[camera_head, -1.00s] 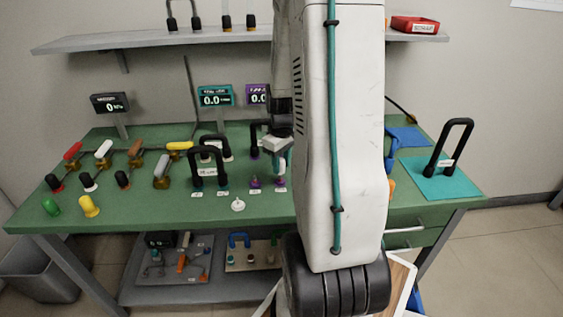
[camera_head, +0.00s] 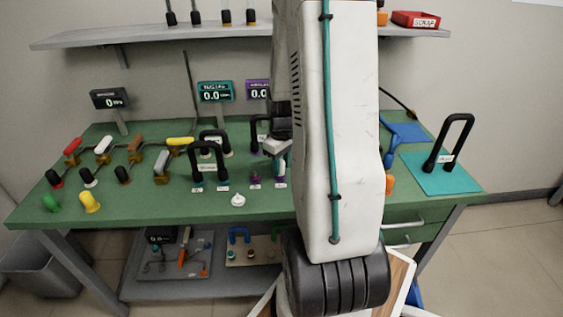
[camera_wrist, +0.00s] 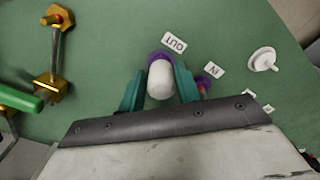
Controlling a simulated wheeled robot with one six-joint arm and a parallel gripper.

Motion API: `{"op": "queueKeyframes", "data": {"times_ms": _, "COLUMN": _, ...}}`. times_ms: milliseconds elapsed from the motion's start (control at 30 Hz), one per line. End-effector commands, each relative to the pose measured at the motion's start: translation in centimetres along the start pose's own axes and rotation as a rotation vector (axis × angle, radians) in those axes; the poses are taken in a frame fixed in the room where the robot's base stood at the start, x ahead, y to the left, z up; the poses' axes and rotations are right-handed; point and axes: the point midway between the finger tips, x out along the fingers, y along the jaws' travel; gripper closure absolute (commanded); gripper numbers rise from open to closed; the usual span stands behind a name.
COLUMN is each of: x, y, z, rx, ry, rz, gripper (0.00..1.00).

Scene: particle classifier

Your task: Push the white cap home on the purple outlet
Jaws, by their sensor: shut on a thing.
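The white cap (camera_wrist: 160,80) is upright between the two teal fingers of my gripper (camera_wrist: 160,88) in the wrist view. The fingers are shut on its sides. The purple outlet (camera_wrist: 157,55) shows as a purple rim at the cap's far end, by the OUT label (camera_wrist: 174,43). The cap covers most of the outlet, so I cannot tell how deep it sits. In the head view my gripper (camera_head: 277,148) is partly hidden by my arm, with the white cap (camera_head: 282,168) below it over the bench.
A second purple fitting (camera_wrist: 203,82) stands close to the right finger, by the IN label (camera_wrist: 214,70). A white round piece (camera_wrist: 263,59) lies to the right. Brass valves (camera_wrist: 52,85) are at the left. A black handle frame (camera_head: 208,165) stands left of my gripper.

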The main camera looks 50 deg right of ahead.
Motion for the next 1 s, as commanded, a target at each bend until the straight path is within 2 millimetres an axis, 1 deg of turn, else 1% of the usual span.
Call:
{"op": "queueKeyframes", "data": {"times_ms": 367, "x": 1.0, "y": 0.0, "z": 0.0, "rx": 0.000, "ry": -0.001, "rz": -0.001, "gripper": 0.89}}
{"op": "queueKeyframes", "data": {"times_ms": 400, "x": 1.0, "y": 0.0, "z": 0.0, "rx": 0.000, "ry": -0.001, "rz": -0.001, "gripper": 0.58}}
{"op": "queueKeyframes", "data": {"times_ms": 467, "x": 0.9, "y": 0.0, "z": 0.0, "rx": 0.000, "ry": -0.001, "rz": 0.000, "gripper": 0.42}}
{"op": "queueKeyframes", "data": {"times_ms": 767, "x": 0.8, "y": 0.0, "z": 0.0, "rx": 0.000, "ry": 0.001, "rz": 0.001, "gripper": 0.41}}
{"op": "queueKeyframes", "data": {"times_ms": 867, "x": -0.1, "y": 0.0, "z": 0.0, "rx": 0.000, "ry": 0.002, "rz": 0.002, "gripper": 0.41}}
{"op": "queueKeyframes", "data": {"times_ms": 1000, "x": -2.4, "y": 0.1, "z": -0.1, "rx": 0.000, "ry": 0.004, "rz": 0.004, "gripper": 0.41}}
